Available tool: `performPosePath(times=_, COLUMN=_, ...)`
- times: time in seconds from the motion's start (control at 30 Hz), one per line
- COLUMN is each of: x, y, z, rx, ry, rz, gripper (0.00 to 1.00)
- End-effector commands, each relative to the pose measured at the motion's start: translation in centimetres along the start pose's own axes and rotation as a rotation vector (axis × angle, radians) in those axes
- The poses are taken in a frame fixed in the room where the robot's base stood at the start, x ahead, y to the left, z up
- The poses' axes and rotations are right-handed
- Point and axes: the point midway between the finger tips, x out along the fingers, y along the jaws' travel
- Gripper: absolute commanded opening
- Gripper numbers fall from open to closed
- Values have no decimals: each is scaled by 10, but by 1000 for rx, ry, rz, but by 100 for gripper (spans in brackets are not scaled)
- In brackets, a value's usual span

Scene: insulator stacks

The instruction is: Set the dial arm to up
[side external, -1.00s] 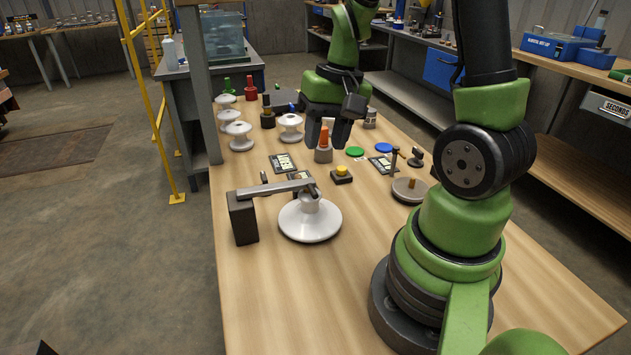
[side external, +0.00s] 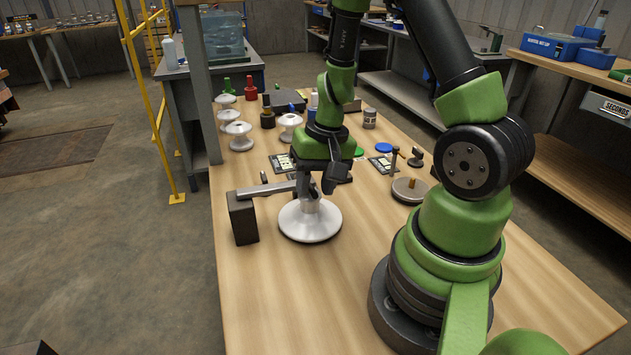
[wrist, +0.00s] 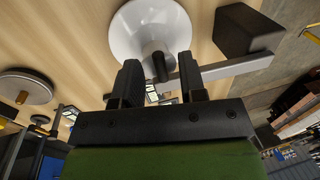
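A white insulator disc (side external: 310,224) stands on the table, with a grey bar (side external: 266,190) running from above its hub to a dark block (side external: 243,217) on the left. I take this bar as the dial arm; no dial marks show. A dark peg (wrist: 160,66) stands at the bar's hub end. My gripper (side external: 317,188) points down over the hub, fingers apart. In the wrist view, my gripper (wrist: 160,76) has the peg between its fingertips, the right finger close to the bar (wrist: 225,68). Contact cannot be told.
A round grey plate with a brass peg (side external: 410,188) sits to the right. Small panels, a green disc and a blue disc (side external: 384,148) lie behind my gripper. White insulators (side external: 239,136) and colored bottles stand farther back. The table front is clear.

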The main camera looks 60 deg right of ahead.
Motion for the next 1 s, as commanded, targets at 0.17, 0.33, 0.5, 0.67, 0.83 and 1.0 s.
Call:
performPosePath(times=0.17, x=0, y=0, z=0, rx=0, ry=0, rz=0, gripper=36)
performPosePath(times=0.33, x=0, y=0, z=0, rx=0, ry=0, rz=0, gripper=0)
performPosePath(times=0.5, x=0, y=0, z=0, rx=0, ry=0, rz=-1, gripper=0)
performPosePath(times=0.67, x=-2, y=-1, z=0, rx=-1, ry=1, rz=-1, gripper=0)
performPosePath(times=0.83, x=-9, y=-4, z=-1, rx=-1, ry=3, rz=-2, gripper=0)
performPosePath(times=1.0, x=-22, y=-12, z=-1, rx=-2, ry=4, rz=-5, gripper=0)
